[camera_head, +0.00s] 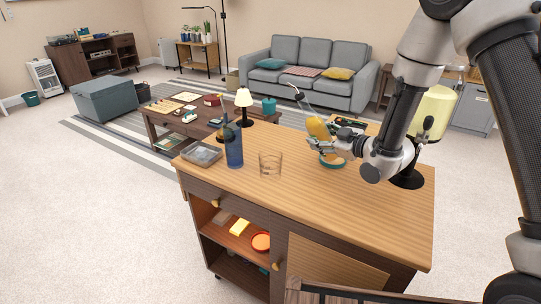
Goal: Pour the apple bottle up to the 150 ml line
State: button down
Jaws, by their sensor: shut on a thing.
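My gripper (322,146) is shut on a yellow bottle (318,128), likely the apple bottle. It holds the bottle tilted, its upper end leaning left, above the right half of the wooden counter top (300,206). A clear glass (270,163) stands upright on the counter, left of the gripper and apart from the bottle. The glass looks empty, and its measuring lines are too small to read. No stream of liquid shows. The bottle's label and liquid level cannot be made out.
A dark blue bottle (233,147) stands left of the glass. A green ring-shaped object (332,162) lies under my gripper. The front of the counter is clear.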

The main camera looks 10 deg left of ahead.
jog(key=shift+w+d+f+n+h, duration=0.2)
jog(key=shift+d+n+h, duration=0.15)
jog(key=shift+n, duration=0.15)
jog(key=shift+w+d+f+n+h, duration=0.15)
jog(key=shift+w+d+n+h, duration=0.15)
jog(key=shift+d, duration=0.15)
jog(key=shift+w+d+f+n+h, duration=0.15)
jog(key=shift+d+n+h, duration=0.15)
jog(key=shift+d, duration=0.15)
jog(key=shift+n+h, duration=0.35)
jog(key=shift+n, duration=0.15)
jog(key=r, duration=0.2)
jog(key=d+r, duration=0.1)
jog(key=r, duration=0.3)
jog(key=shift+w+d+r, duration=0.3)
jog(key=shift+w, duration=0.1)
jog(key=f, duration=0.3)
jog(key=d+f+n+h, duration=0.1)
jog(key=f, duration=0.2)
jog(key=w+d+f+n, duration=0.1)
jog(key=f, duration=0.2)
jog(key=shift+d+f+t+h, duration=0.15)
jog(key=shift+f+t+h, duration=0.1)
jog(key=shift+t+h, duration=0.15)
jog(key=shift+n+p, duration=0.3)
jog(key=shift+r, duration=0.15)
jog(key=shift+s+a+r+n+h+p, duration=0.15)
jog(key=shift+a+n+h+p, duration=0.2)
jog(key=shift+n+h, duration=0.05)
